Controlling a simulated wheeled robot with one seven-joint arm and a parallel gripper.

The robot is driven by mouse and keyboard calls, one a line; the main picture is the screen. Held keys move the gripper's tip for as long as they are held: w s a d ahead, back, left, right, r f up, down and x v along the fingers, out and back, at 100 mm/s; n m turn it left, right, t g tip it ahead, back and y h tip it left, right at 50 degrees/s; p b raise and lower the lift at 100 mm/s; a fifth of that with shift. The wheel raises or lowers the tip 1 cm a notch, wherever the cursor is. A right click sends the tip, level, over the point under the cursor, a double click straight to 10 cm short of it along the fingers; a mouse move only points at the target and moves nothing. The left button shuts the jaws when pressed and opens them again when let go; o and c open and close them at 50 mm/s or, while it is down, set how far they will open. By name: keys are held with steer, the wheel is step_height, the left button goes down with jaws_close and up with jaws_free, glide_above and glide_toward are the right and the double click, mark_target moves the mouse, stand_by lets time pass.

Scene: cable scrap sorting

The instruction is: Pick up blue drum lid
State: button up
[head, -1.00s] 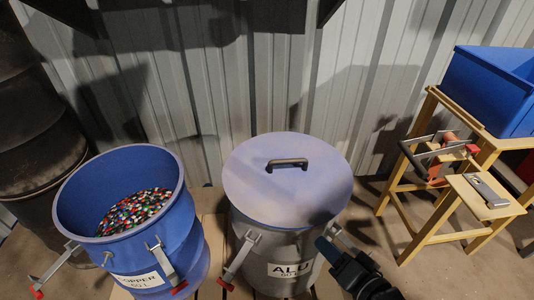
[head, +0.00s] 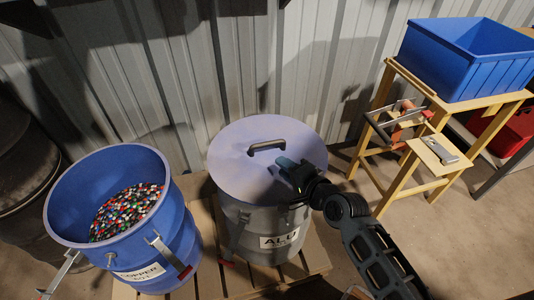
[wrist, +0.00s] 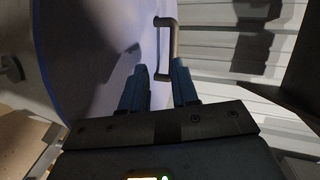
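The pale blue-violet drum lid (head: 235,165) lies flat on the grey drum (head: 262,222) labelled ALU. Its dark arched handle (head: 267,146) stands up at the lid's middle. In the wrist view the lid (wrist: 105,40) fills the left and centre, and the handle (wrist: 167,30) shows just beyond the fingertips. My gripper (head: 286,164) is over the lid, just right of and in front of the handle. In the wrist view the two blue fingers of my gripper (wrist: 159,68) are apart with nothing between them. I cannot tell their exact height over the lid.
An open blue drum (head: 180,225) labelled COPPER, with coloured granules (head: 127,210), stands left on the wooden pallet (head: 210,270). A wooden stand (head: 383,140) with a blue bin (head: 480,80) is at right. A corrugated wall (head: 160,80) is close behind the drums.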

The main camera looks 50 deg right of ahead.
mark_target(269, 144)
steer(key=w+d, duration=0.1)
steer(key=w+d+m, duration=0.2)
steer(key=w, duration=0.1)
steer(key=shift+d+r, duration=0.4)
steer(key=x, duration=0.7)
steer(key=shift+w+a+f, duration=0.15)
steer(key=shift+w+f, duration=0.05)
steer(key=shift+w, duration=0.1)
jaws_close()
stand_by(0.6)
steer(key=shift+r, duration=0.15)
